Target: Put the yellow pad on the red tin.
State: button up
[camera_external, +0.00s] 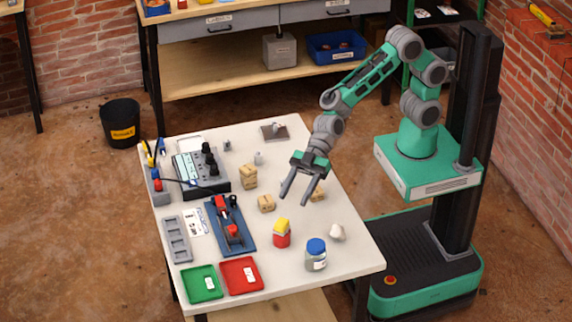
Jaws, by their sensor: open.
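The red tin (281,240) stands upright on the white table, right of the middle toward the front. The yellow pad (282,225) rests on top of it and covers its upper face. My gripper (298,198) is open and empty, with its two fingers pointing down and toward the front left. It hangs above the table, behind and slightly right of the tin and pad in the picture, apart from both.
A blue-lidded jar (316,255) and a pale lump (337,232) stand right of the tin. Small cardboard boxes (266,203) lie behind it. A blue-based clamp fixture (230,228) is to the left. Red (257,262) and green (190,286) trays lie at the front left.

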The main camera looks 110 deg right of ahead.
jog(key=s+d+f+m+g+h, duration=0.1)
jog(key=s+d, duration=0.2)
jog(key=d, duration=0.1)
jog(key=s+d+m+h, duration=0.1)
jog(key=s+d+h, duration=0.1)
jog(key=s+d, duration=0.1)
jog(key=s+d+f+g+h, duration=0.1)
jog(key=s+d+h, duration=0.1)
jog(key=d, duration=0.3)
jog(key=shift+s+d+f+m+g, duration=0.1)
jog(key=shift+s+f+m+g, duration=0.25)
jog(key=shift+s, duration=0.3)
jog(key=s+d, duration=0.2)
jog(key=s+d+f+m+g+h, duration=0.1)
jog(key=s, duration=0.1)
jog(key=s+d+m+h, duration=0.1)
jog(key=s+d, duration=0.1)
jog(key=shift+d+f+g, duration=0.15)
jog(key=shift+d+g, duration=0.1)
jog(key=shift+d, duration=0.1)
jog(key=s+d+f+m+g+h, duration=0.1)
jog(key=s+d+m, duration=0.1)
jog(key=s, duration=0.4)
jog(key=s+d+f+m+g+h, duration=0.1)
jog(key=s+d+m+g, duration=0.1)
jog(key=s+d, duration=0.3)
jog(key=shift+s+d, duration=0.3)
jog(key=shift+s, duration=0.15)
